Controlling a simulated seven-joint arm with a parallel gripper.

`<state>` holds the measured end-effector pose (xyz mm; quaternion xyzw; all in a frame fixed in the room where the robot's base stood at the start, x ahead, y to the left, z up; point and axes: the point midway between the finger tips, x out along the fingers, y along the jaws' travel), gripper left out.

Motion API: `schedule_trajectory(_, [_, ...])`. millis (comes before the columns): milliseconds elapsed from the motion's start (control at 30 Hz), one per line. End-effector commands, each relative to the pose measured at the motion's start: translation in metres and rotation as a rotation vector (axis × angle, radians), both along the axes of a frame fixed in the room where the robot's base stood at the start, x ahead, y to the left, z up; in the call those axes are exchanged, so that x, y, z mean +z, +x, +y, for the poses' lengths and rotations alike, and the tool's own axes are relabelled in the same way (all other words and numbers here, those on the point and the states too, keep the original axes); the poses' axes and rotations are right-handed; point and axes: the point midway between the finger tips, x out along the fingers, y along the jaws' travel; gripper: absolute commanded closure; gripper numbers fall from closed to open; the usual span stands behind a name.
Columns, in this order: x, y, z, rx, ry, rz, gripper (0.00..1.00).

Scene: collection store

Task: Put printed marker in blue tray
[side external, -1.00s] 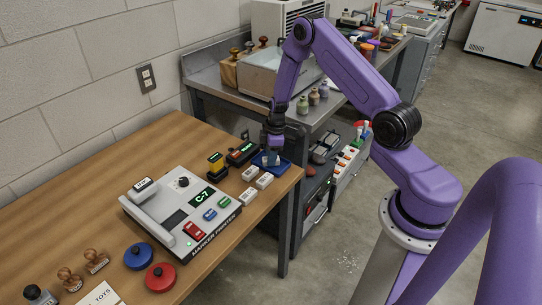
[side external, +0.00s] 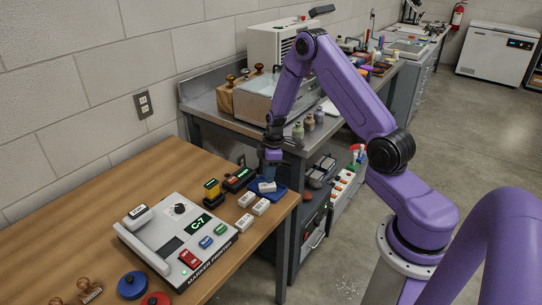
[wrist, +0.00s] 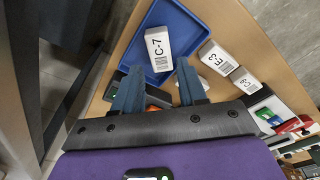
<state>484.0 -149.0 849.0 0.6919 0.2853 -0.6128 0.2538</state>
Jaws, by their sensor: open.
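The printed marker, a white block labelled C-7 (wrist: 158,49), lies in the blue tray (wrist: 205,22) in the wrist view. In the side view the marker (side external: 267,187) also shows inside the tray (side external: 281,194), below my gripper (side external: 270,166). My gripper (wrist: 157,72) is open, with its two fingers apart and nothing between them. In the wrist view the marker lies beyond the fingertips, apart from them.
White markers E-3 (wrist: 219,57) and C-9 (wrist: 246,81) lie on the table beside the tray. The marker printer (side external: 178,238) shows C-7. A yellow-and-black stamp (side external: 212,190) and a dark device with a green display (side external: 238,179) stand nearby.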

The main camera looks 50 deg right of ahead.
Motion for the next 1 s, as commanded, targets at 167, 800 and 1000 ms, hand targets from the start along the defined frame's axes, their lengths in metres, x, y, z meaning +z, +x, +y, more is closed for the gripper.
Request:
schedule_trajectory(167, [0.033, -0.002, -0.003, 0.001, -0.001, -0.004, 0.59])
schedule_trajectory(800, [0.1, -0.013, 0.04, 0.042, 0.003, 0.008, 0.59])
schedule_trajectory(1000, [0.137, -0.046, 0.112, 0.102, 0.006, 0.028, 0.59])
